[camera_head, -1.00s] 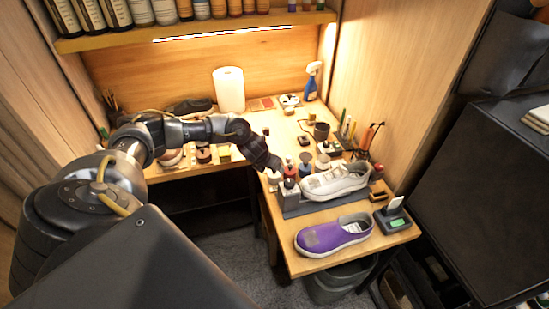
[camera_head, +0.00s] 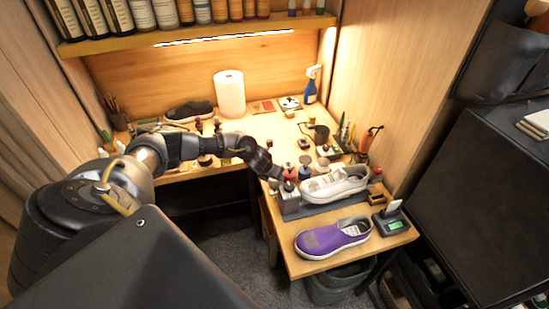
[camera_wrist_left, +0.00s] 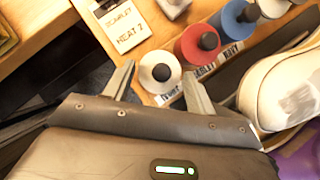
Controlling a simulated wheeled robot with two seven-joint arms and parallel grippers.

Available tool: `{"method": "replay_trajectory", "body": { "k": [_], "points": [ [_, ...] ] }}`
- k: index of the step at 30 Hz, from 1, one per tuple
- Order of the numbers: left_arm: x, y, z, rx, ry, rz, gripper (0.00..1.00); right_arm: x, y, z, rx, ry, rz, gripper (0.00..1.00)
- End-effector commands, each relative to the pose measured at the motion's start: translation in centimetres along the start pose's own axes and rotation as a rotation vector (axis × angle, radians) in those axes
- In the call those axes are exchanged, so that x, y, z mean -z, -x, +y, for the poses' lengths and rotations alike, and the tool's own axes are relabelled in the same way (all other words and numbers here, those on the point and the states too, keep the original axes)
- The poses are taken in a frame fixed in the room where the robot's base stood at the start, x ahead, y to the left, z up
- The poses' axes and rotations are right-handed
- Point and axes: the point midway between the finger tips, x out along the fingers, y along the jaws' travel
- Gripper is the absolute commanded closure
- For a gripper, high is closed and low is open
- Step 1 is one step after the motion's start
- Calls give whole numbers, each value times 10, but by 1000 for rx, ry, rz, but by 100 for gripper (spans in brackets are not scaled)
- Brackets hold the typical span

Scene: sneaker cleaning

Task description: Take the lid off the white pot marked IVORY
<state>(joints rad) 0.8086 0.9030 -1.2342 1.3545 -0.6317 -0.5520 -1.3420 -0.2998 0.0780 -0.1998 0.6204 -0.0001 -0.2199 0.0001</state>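The white pot (camera_wrist_left: 160,72) is seen from above in the left wrist view, with a round black knob on its lid. The label on its front is partly covered by a finger. My left gripper (camera_wrist_left: 159,69) is open, with one finger on each side of the white pot. I cannot tell whether the fingers touch it. In the head view my left gripper (camera_head: 282,177) reaches down to the row of pots and hides the white one. My right gripper is not in view.
A red pot (camera_wrist_left: 197,46) stands close to the right finger, with a blue pot (camera_wrist_left: 239,18) beyond. A paper card (camera_wrist_left: 119,22) lies to the left. A white sneaker (camera_head: 335,184) and a purple shoe (camera_head: 333,237) are nearby on the table (camera_head: 300,264).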

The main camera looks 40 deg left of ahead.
Motion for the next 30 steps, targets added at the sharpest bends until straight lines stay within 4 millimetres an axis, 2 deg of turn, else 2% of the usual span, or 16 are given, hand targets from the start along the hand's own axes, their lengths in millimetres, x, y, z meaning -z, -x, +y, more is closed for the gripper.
{"method": "replay_trajectory", "body": {
  "k": [1, 6, 20, 24, 30],
  "points": [
    [0, 0, 0, 0, 0, 0, 51, 0, 0, 0, 0, 0, 0, 64],
    [0, 0, 0, 0, 0, 0, 72, 0, 0, 0, 0, 0, -1, 64],
    [-5, 7, 0, 0, 0, -3, 73, -1, -6, 0, -1, 0, -2, 64],
    [-16, 23, 0, 2, -1, -7, 73, -3, -20, 1, -1, 1, -2, 64],
    [-6, 80, 6, 0, -5, -6, 73, -4, -24, 2, -3, 1, -2, 64]
  ]
}}
